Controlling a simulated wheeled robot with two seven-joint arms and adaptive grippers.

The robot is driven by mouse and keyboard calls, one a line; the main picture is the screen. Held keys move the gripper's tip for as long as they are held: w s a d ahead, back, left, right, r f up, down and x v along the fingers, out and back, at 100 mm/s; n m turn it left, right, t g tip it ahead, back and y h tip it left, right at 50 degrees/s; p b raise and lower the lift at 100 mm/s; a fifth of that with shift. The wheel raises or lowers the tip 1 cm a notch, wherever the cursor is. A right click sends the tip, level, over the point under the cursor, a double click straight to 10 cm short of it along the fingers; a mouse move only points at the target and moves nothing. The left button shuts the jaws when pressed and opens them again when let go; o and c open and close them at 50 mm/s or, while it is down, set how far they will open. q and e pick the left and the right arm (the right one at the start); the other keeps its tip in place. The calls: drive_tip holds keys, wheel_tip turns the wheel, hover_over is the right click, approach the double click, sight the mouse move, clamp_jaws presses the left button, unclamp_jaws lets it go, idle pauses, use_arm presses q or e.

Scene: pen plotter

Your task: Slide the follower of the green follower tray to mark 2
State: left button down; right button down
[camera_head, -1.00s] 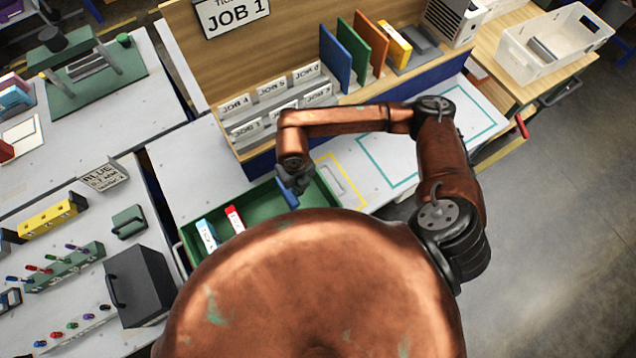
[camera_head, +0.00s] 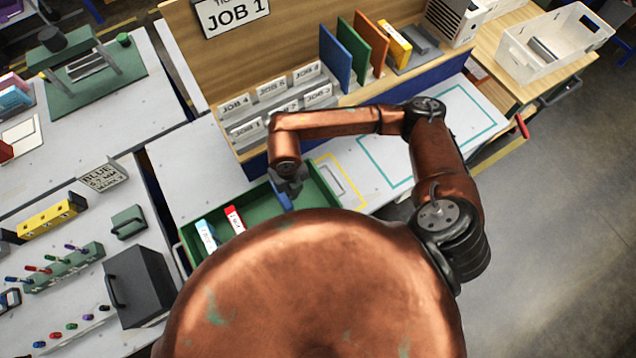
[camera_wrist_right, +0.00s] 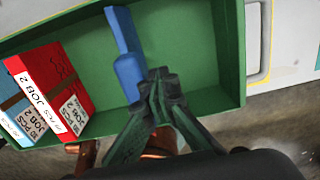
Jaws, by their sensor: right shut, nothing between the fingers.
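The green follower tray (camera_head: 322,183) lies open on the bench, partly hidden by my own body in the head view. Its blue follower (camera_wrist_right: 127,62) stands across the tray in the right wrist view, and a bit of it shows in the head view (camera_head: 285,203). My right gripper (camera_wrist_right: 160,78) is shut and empty, its fingertips at the right side of the follower's near end, touching or very close. In the head view the gripper (camera_head: 288,186) is over the tray. No mark numbers are readable. My left gripper is not in view.
A red packet (camera_wrist_right: 58,80) and a light blue packet (camera_wrist_right: 14,110) stand in the tray's left part. The tray floor right of the follower is clear. A board with job cards (camera_head: 270,88) rises behind the tray.

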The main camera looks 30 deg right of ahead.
sight(284, 198)
drive_tip(key=shift+s+a, duration=0.15)
drive_tip(key=shift+a, duration=1.45)
drive_tip(key=shift+s+a+b, duration=0.15)
drive_tip(key=shift+a+b, duration=0.3)
drive_tip(key=shift+a, duration=1.55)
drive_tip(key=shift+s+a+b, duration=0.15)
drive_tip(key=shift+a+b, duration=0.15)
drive_tip(key=shift+a, duration=1.55)
drive_tip(key=shift+a, duration=0.2)
drive_tip(key=shift+s+a+b, duration=0.15)
drive_tip(key=shift+a+b, duration=0.2)
drive_tip(key=shift+a, duration=1.6)
